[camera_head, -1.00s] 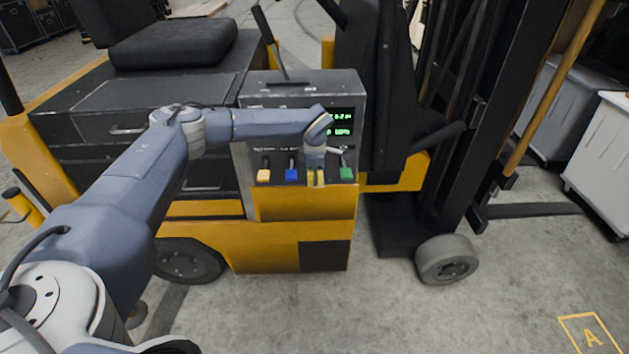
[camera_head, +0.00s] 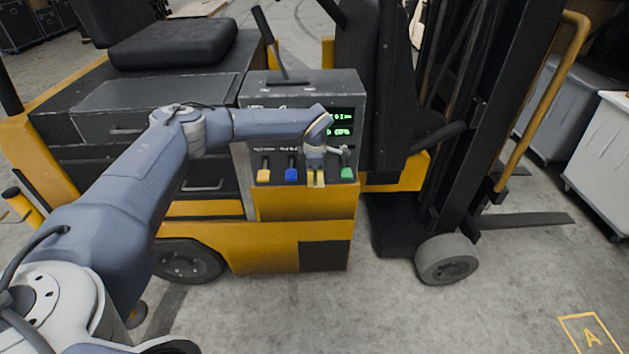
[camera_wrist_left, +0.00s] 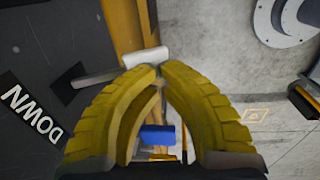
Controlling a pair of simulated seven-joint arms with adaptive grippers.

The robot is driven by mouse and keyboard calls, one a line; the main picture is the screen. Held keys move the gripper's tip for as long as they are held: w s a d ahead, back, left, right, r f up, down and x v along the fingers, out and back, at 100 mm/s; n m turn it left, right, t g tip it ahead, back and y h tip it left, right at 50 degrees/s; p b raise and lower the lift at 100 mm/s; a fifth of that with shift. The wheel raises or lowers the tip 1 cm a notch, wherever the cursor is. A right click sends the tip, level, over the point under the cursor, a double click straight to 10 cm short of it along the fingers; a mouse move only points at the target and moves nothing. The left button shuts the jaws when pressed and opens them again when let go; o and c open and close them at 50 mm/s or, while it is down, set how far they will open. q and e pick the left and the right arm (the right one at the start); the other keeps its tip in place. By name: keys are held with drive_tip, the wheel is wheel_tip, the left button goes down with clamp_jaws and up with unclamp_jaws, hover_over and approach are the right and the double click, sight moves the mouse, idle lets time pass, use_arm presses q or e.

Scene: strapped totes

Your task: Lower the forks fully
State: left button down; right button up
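The yellow forklift's dark forks (camera_head: 528,220) stick out to the right of the mast (camera_head: 485,120), low near the floor; I cannot tell whether they touch it. A grey control panel (camera_head: 350,90) carries a green-lit display (camera_head: 341,131) and coloured handles, including orange (camera_head: 264,176), blue (camera_head: 291,174) and green (camera_head: 347,173). My left gripper (camera_head: 316,184) is at the panel between blue and green. In the left wrist view its yellow fingers (camera_wrist_left: 158,72) meet at the tips, against or just below a pale lever handle (camera_wrist_left: 145,57). A DOWN label (camera_wrist_left: 32,115) shows beside it. My right gripper is out of view.
The black seat (camera_head: 170,42) is at the upper left. A front wheel (camera_head: 446,260) stands below the mast. Grey bins (camera_head: 600,145) stand at the right. A yellow floor marking (camera_head: 590,333) lies on open concrete at the lower right.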

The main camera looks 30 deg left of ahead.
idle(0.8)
use_arm(q)
drive_tip(key=s+d+r, duration=0.1)
drive_tip(key=s+r, duration=0.1)
drive_tip(key=r, duration=0.4)
drive_tip(key=s+d+r, duration=0.1)
drive_tip(key=s+r, duration=0.1)
drive_tip(key=r, duration=0.5)
drive_tip(key=shift+s+d, duration=0.25)
drive_tip(key=shift+d, duration=0.1)
drive_tip(key=shift+d, duration=0.1)
